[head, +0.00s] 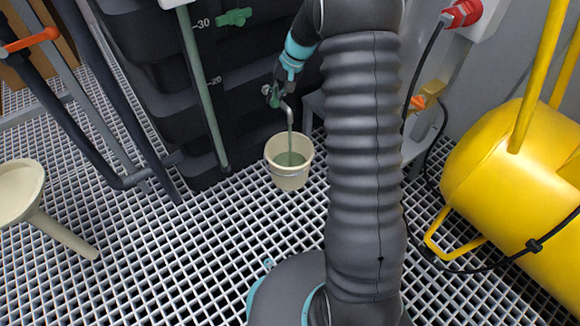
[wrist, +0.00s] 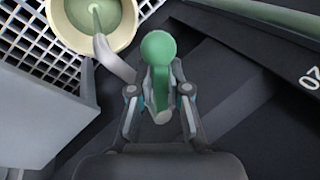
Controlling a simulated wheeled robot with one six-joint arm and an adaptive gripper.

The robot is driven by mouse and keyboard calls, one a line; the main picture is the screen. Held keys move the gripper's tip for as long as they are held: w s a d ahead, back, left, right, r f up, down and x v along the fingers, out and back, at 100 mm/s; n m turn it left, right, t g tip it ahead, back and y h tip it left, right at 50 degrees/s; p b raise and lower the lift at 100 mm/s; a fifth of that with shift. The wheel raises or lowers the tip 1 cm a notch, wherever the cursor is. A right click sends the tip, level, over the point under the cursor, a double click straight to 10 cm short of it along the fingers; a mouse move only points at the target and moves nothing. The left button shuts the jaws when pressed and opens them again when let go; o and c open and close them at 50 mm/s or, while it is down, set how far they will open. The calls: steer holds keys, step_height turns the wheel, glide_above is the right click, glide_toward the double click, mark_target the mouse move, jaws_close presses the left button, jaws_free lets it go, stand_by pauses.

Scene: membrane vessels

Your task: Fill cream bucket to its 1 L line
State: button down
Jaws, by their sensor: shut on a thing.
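The cream bucket (head: 290,180) stands upright on the grating under the bent spout (head: 290,115) of the tank tap. Greenish liquid lies inside it and a stream runs into it from the spout. The wrist view shows the bucket rim (wrist: 66,36) and the stream (wrist: 94,16) landing inside. I cannot make out the 1 L line or how the level stands against it. My gripper (head: 277,88) is at the tap; in the wrist view its two fingers (wrist: 160,98) are shut on the green tap handle (wrist: 158,50).
The dark tank (head: 150,75) with a level tube (head: 203,90) and number marks stands behind. A yellow drum-like vessel (head: 505,150) with a handle and cable is at right. A cream funnel-shaped thing (head: 60,230) is at left. Open grating (head: 170,270) lies in front.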

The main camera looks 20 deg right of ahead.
steer(key=w+a+m+t+h+p, duration=0.1)
steer(key=m+p, duration=0.3)
steer(key=w+a+m+t+h+p, duration=0.1)
steer(key=m+p, duration=0.3)
steer(key=w+a+m+t+h+p, duration=0.1)
steer(key=a+m+p, duration=0.1)
steer(key=m+p, duration=0.2)
steer(key=shift+w+r+p, duration=0.25)
steer(key=shift+w+p, duration=0.1)
steer(key=shift+w, duration=0.05)
stand_by(0.3)
steer(key=shift+f, duration=0.1)
steer(key=c, duration=1.1)
jaws_free()
steer(key=shift+a, duration=0.1)
steer(key=shift+d, duration=0.2)
